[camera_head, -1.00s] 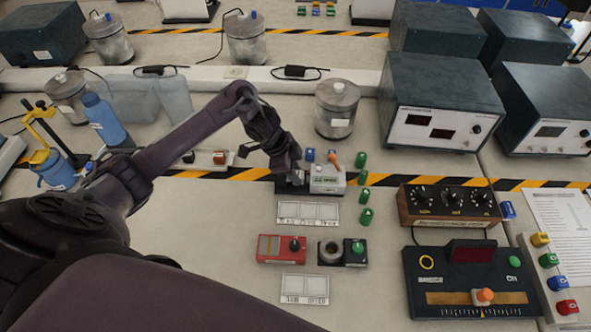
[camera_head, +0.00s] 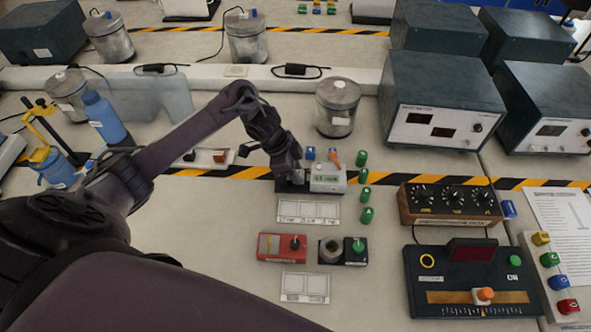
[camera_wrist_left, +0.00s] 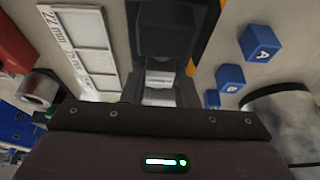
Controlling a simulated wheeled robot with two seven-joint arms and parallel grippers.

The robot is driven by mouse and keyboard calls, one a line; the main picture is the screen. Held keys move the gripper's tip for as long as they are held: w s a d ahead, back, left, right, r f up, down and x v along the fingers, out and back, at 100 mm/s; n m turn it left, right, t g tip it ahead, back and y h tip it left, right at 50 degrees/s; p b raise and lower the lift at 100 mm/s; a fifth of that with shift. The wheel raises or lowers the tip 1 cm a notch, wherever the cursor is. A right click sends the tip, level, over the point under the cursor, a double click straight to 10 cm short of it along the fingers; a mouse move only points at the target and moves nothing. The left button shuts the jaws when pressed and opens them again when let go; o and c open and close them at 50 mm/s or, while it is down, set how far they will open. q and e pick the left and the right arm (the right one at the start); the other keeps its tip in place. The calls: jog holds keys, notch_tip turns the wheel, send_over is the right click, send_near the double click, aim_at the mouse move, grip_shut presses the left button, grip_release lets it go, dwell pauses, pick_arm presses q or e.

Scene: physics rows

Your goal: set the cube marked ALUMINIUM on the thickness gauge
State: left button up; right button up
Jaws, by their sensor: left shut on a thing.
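My left gripper (camera_head: 294,173) is shut on a small pale silver-grey cube (camera_wrist_left: 160,77), which shows between the dark fingers in the left wrist view. The marking on the cube is not readable, and the cube is mostly hidden in the head view. The thickness gauge (camera_head: 328,178) is a pale box with a small greenish display on a dark base. The gripper is low over the left part of this base, just left of the pale box. I cannot tell whether the cube touches the base. My right gripper is not in view.
A white framed tray (camera_head: 308,211) lies in front of the gauge, with a red box (camera_head: 281,247) beyond it toward me. Several green cylinders (camera_head: 366,197) stand to the right. Blue cubes (camera_wrist_left: 259,42) are close by the fingers. A lidded metal pot (camera_head: 337,108) stands behind.

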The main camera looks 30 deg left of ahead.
pick_arm(q)
jog(key=shift+f, duration=0.25)
jog(key=o, duration=1)
jog(key=shift+o, duration=0.2)
jog(key=shift+o, duration=1.4)
notch_tip(320, 180, up, 8)
jog(key=p, duration=0.8)
jog(key=shift+r, duration=0.15)
